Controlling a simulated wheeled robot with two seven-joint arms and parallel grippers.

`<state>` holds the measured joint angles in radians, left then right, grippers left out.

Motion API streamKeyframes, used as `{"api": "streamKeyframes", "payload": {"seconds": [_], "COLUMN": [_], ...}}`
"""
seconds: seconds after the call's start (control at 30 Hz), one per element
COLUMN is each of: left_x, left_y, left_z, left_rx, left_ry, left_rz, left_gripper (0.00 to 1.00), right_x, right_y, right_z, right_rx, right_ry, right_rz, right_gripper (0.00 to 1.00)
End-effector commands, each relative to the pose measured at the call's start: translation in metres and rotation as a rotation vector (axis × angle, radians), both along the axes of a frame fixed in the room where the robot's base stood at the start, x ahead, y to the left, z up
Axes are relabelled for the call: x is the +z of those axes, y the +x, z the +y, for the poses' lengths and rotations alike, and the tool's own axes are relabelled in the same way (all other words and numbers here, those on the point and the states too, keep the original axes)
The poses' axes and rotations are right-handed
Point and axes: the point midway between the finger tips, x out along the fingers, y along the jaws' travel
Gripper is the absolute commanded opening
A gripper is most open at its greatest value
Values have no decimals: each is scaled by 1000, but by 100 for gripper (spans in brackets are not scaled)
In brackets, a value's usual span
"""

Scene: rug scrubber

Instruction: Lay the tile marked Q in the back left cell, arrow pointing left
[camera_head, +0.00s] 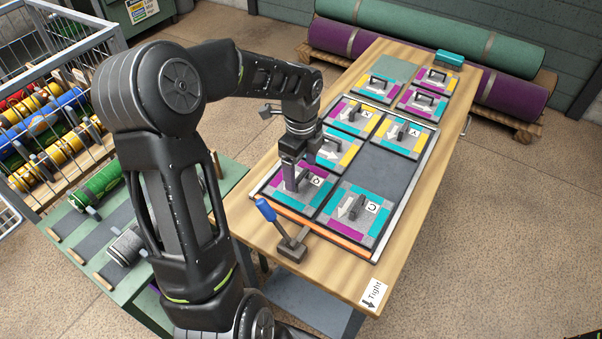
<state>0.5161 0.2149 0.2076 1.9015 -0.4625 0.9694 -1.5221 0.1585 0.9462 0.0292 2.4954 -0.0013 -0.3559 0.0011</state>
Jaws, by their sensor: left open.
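My left gripper (291,184) is open and reaches down onto the front left tile (313,196) of the framed tray (406,206). That tile has purple, cyan and grey patches, and its letter looks like Q. My gripper hides its handle and arrow, so I cannot tell which way the arrow points. The back left cell holds a yellow, purple and cyan tile (341,122) with a handle. The front right tile (338,228) has a letter like C. The middle right cell (393,172) is bare and dark. My right gripper is not in view.
A blue-handled tool (278,225) sits at the tray's front edge. A teal block (450,58) is at the table's back.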

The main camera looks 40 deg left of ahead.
Motion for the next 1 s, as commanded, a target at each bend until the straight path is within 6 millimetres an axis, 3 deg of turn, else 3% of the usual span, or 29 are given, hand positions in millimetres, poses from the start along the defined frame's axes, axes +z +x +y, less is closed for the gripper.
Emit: {"api": "streamKeyframes", "payload": {"seconds": [0.2,0.43,0.6,1.0], "left_x": [47,86,96,96], "left_y": [2,1,0,0], "left_z": [0,0,0,0], "left_rx": [0,0,0,0], "left_ry": [1,0,-1,-1], "left_rz": [-7,-4,-2,-1], "left_gripper": [78,78,78,78], "right_x": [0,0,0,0], "right_y": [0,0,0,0], "right_z": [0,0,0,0], "right_rx": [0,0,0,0], "right_ry": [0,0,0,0], "right_rz": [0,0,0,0], "right_gripper": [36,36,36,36]}}
